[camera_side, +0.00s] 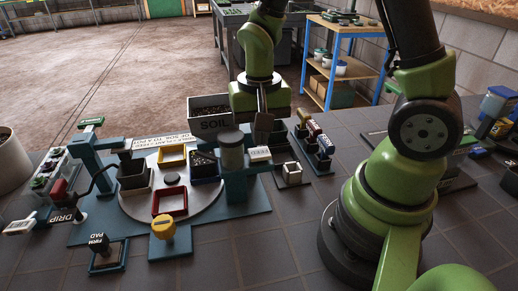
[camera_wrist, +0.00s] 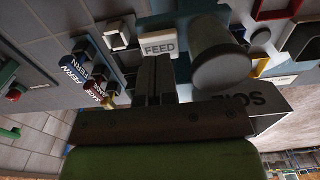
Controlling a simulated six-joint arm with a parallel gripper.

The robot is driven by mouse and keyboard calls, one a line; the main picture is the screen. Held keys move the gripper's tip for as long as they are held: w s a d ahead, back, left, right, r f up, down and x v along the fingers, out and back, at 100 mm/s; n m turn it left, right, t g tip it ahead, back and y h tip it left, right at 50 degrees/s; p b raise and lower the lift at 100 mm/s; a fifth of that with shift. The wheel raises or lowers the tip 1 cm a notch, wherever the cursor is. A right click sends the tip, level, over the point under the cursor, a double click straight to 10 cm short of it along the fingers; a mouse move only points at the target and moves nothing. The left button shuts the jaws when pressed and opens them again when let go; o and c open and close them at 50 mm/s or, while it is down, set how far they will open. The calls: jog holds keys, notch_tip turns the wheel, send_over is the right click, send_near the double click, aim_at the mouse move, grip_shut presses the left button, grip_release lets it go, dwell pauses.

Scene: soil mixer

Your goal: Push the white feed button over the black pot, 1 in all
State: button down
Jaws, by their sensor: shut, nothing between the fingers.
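The white feed button (camera_side: 259,155), lettered FEED, sits on the teal frame beside a grey cylinder (camera_side: 231,151). The button also shows in the wrist view (camera_wrist: 162,47). My gripper (camera_side: 262,138) is shut and empty, pointing down just above the button in the side view. In the wrist view my fingertips (camera_wrist: 155,60) reach the near edge of the button's face; I cannot tell whether they touch it.
A SOIL bin (camera_side: 208,114) stands behind. Red (camera_side: 170,201) and yellow (camera_side: 172,156) square frames and another dark pot (camera_side: 133,175) are on the turntable. Labelled FERN blocks (camera_wrist: 75,67) stand near my gripper. A small white square holder (camera_side: 292,173) is to the right.

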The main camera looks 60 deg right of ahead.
dwell(0.3)
jog(key=shift+r, duration=2.45)
jog(key=shift+r, duration=0.15)
jog(key=s+a+r+n+t+y, duration=0.1)
jog(key=s+a+r+n+t, duration=0.1)
jog(key=r, duration=0.4)
jog(key=s+a+r+n+t+y, duration=0.1)
jog(key=s+r+n+t, duration=0.2)
jog(key=s+r+t, duration=0.2)
jog(key=shift+s+a+r, duration=0.35)
jog(key=shift+s+r, duration=0.05)
jog(key=shift+s, duration=0.7)
